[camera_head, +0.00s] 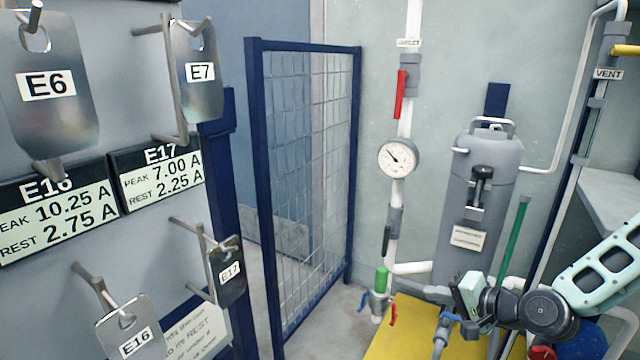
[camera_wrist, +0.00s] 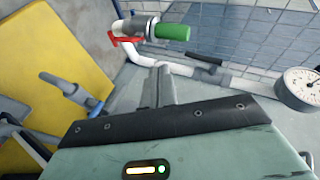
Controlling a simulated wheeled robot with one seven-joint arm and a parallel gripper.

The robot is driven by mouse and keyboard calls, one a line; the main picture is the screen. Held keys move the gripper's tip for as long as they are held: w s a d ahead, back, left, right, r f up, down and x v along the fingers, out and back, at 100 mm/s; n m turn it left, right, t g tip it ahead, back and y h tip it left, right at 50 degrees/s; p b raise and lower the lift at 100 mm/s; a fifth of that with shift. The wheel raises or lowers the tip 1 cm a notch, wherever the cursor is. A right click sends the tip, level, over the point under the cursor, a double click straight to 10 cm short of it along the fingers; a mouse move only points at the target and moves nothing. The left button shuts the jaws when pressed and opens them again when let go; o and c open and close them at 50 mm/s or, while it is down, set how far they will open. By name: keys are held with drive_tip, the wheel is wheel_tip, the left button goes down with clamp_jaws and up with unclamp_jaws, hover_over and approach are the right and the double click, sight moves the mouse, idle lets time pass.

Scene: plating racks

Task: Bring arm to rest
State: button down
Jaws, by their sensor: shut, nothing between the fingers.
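My arm (camera_head: 600,275) reaches in from the right edge of the head view, with a pale green link and dark joints. My gripper (camera_wrist: 162,85) shows in the wrist view with its grey fingers together and nothing held between them. In the head view the gripper end is at the lower right, in front of the grey tank (camera_head: 478,200), and its fingertips are hard to make out. In the wrist view, white piping with a red handle (camera_wrist: 125,40) and a green cylinder (camera_wrist: 172,32) lies beyond the fingers; I cannot tell how far.
A rack panel (camera_head: 225,45) with hanging plates E6 (camera_head: 48,112), E7, E16 (camera_head: 130,330) and E17 (camera_head: 231,285) stands at the left. A blue mesh gate (camera_head: 305,180) is in the middle. A pressure gauge (camera_head: 399,158) and a yellow floor plate (camera_head: 405,335) are nearby.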

drive_tip(key=s+a+n+g+h, duration=0.3)
drive_tip(key=s+a+n+g, duration=0.5)
drive_tip(key=s+a+n, duration=0.15)
drive_tip(key=s+a+r+n+g+h+p, duration=0.1)
drive_tip(key=s+a+r+n+g+h, duration=0.15)
drive_tip(key=s+r, duration=0.55)
drive_tip(key=s+a+r+n+g+h, duration=0.15)
drive_tip(key=s+r+n, duration=0.35)
drive_tip(key=s, duration=0.5)
wheel_tip(320, 180, up, 28)
drive_tip(key=t+p, duration=0.1)
drive_tip(key=p, duration=2.7)
drive_tip(key=shift+a+r+m+y, duration=0.25)
drive_tip(key=shift+a+m+y, duration=0.05)
drive_tip(key=shift+m, duration=0.1)
